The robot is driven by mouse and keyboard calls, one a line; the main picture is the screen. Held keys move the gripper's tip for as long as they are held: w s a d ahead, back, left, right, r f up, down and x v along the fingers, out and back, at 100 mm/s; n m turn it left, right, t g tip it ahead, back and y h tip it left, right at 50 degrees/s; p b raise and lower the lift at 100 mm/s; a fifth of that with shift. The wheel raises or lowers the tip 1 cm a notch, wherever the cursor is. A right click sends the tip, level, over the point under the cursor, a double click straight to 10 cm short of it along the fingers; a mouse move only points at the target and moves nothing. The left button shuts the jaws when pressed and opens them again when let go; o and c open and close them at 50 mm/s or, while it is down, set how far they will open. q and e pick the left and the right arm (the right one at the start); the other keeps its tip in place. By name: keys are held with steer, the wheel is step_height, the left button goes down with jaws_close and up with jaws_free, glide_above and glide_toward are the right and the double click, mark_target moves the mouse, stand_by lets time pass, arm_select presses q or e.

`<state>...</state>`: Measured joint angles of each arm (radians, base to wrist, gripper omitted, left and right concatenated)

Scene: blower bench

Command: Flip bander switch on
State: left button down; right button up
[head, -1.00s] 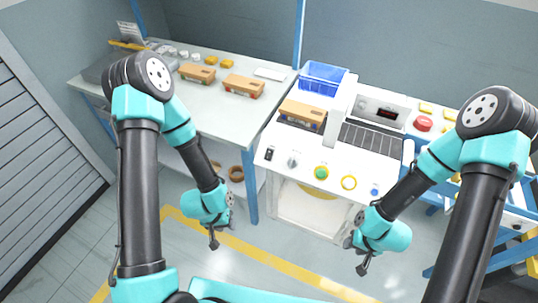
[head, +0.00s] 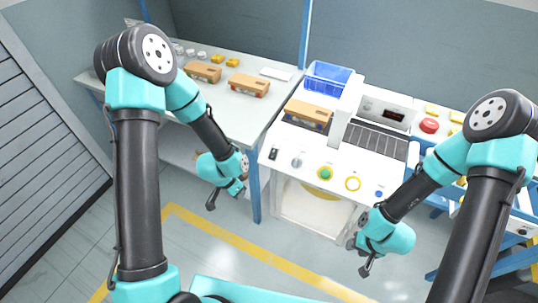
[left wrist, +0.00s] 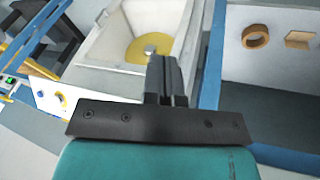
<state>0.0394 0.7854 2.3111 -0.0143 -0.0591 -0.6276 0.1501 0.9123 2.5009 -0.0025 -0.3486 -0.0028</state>
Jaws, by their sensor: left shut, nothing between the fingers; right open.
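The white bander machine (head: 318,158) stands right of centre in the head view. Its front panel carries a black rocker switch (head: 273,154) at the left end, too small to tell its position. My right gripper (head: 364,270) is open and empty, below the machine's right front.
A brown package (head: 308,114) lies on the machine beside the white arch, with a blue bin (head: 328,77) behind. A red button (head: 429,125) is at the right. The left table (head: 225,110) holds more packages. The floor before the machine is clear.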

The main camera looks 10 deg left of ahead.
arm_select(q)
steer(key=w+d+r+m, duration=0.2)
steer(key=w+r+m, duration=0.4)
steer(key=r+m, duration=0.1)
steer(key=w+d+r+m, duration=0.1)
steer(key=w+r+m, duration=0.5)
steer(key=r, duration=0.3)
steer(key=shift+d+r+m+t, duration=0.3)
steer(key=shift+d+r+m, duration=0.05)
steer(key=shift+r+m, duration=0.05)
steer(key=shift+f, duration=0.15)
glide_toward(272, 159)
step_height(272, 159, down, 3)
steer(key=s+d, duration=0.1)
steer(key=d, duration=0.1)
steer(key=shift+w+f, duration=0.3)
steer(key=shift+f, duration=0.25)
steer(key=shift+w+f, duration=0.3)
steer(key=shift+f, duration=0.3)
steer(key=shift+w+d+f, duration=0.15)
steer(key=shift+w+f, duration=0.25)
steer(key=shift+f, duration=0.05)
